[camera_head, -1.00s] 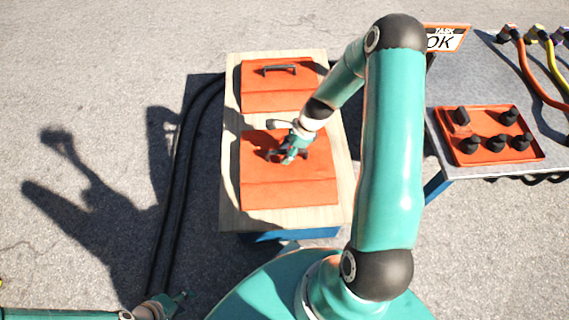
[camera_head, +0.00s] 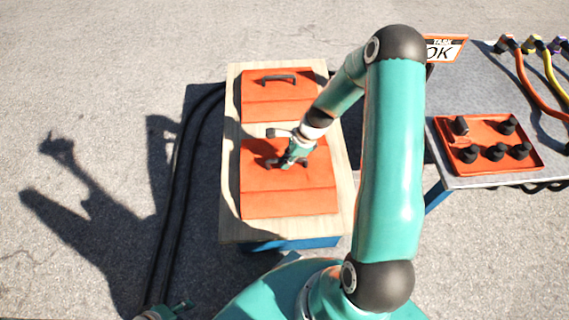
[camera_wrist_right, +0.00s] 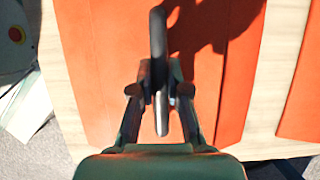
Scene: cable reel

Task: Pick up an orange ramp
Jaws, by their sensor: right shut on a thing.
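Two orange ramps lie on a wooden-topped table (camera_head: 230,215). The far ramp (camera_head: 262,106) has a dark handle (camera_head: 279,79) on it. The near ramp (camera_head: 290,203) is under my right gripper (camera_head: 285,162). In the right wrist view, my right gripper (camera_wrist_right: 160,88) is shut on the dark handle (camera_wrist_right: 158,45) of the near ramp (camera_wrist_right: 105,90). From the head view I cannot tell whether the near ramp is raised off the wood.
A grey table (camera_head: 462,75) on the right holds an orange tray (camera_head: 476,170) with several black connectors, coloured cables (camera_head: 530,80) and a sign (camera_head: 445,48). Black cables (camera_head: 176,175) lie on the ground left of the wooden table. The ground further left is clear.

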